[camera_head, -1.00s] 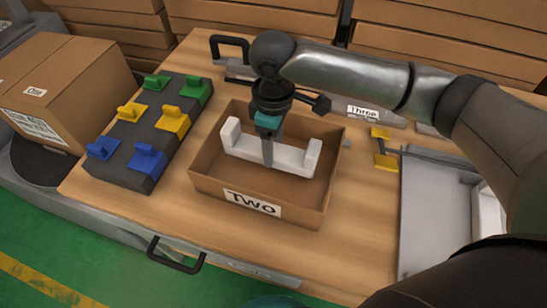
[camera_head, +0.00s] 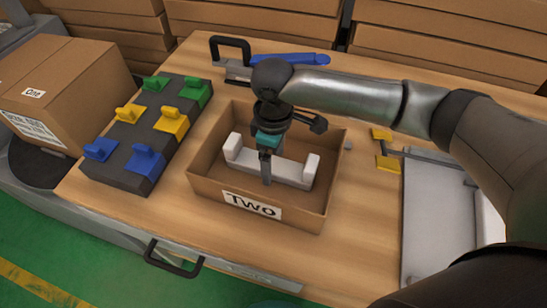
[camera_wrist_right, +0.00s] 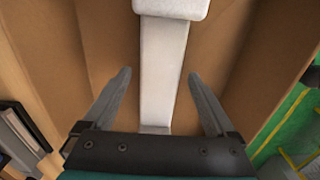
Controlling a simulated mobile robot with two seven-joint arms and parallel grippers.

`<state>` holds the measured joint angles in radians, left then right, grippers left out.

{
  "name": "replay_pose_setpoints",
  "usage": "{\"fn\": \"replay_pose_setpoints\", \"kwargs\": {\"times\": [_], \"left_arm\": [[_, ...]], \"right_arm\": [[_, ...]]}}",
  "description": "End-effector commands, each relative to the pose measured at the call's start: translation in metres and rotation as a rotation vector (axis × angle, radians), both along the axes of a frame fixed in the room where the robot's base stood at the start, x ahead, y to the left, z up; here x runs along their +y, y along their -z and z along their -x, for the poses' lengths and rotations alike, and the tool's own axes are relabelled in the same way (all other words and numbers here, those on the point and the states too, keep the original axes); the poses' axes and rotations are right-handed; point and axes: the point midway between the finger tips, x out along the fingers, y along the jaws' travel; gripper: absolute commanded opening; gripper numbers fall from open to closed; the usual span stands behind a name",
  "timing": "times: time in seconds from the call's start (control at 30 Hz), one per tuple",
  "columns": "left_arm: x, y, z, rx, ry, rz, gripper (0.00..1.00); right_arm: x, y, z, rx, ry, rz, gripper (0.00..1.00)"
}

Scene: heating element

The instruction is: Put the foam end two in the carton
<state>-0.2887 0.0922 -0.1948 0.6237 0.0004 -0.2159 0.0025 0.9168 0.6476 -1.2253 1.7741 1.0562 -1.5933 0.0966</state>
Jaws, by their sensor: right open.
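The white foam end (camera_head: 272,168) lies inside the open brown carton (camera_head: 206,190) labelled "Two". It is a long bar with a raised block at each end. In the right wrist view the foam end (camera_wrist_right: 163,65) runs up and away between the fingers. My right gripper (camera_head: 266,180) is over the carton, in front of the middle of the foam end. In the wrist view its two fingers (camera_wrist_right: 160,80) are spread apart, with the foam not clamped between them. My left gripper is not in view.
A dark block with blue, yellow and green clips (camera_head: 150,130) stands left of the carton. A closed box labelled "One" (camera_head: 65,85) is at far left. A grey tray (camera_head: 430,220) is at right. Bare wooden tabletop (camera_head: 250,245) shows in front of the carton.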

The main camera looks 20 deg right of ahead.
Motion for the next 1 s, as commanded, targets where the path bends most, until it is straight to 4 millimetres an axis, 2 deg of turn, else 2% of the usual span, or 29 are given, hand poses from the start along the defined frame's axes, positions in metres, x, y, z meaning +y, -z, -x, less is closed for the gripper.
{"fn": "replay_pose_setpoints", "kwargs": {"times": [0.27,0.7,0.83,1.0], "left_arm": [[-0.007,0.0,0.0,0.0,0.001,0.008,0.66],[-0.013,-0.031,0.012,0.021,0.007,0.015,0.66],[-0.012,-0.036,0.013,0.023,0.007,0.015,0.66],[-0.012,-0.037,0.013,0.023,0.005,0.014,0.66]], "right_arm": [[-0.001,-0.008,0.0,-0.002,0.0,0.001,0.91],[0.0,-0.098,-0.001,-0.002,0.0,-0.001,0.91],[0.0,-0.115,-0.001,-0.002,0.0,-0.001,0.91],[0.0,-0.123,0.0,0.0,0.001,0.0,0.91]]}}
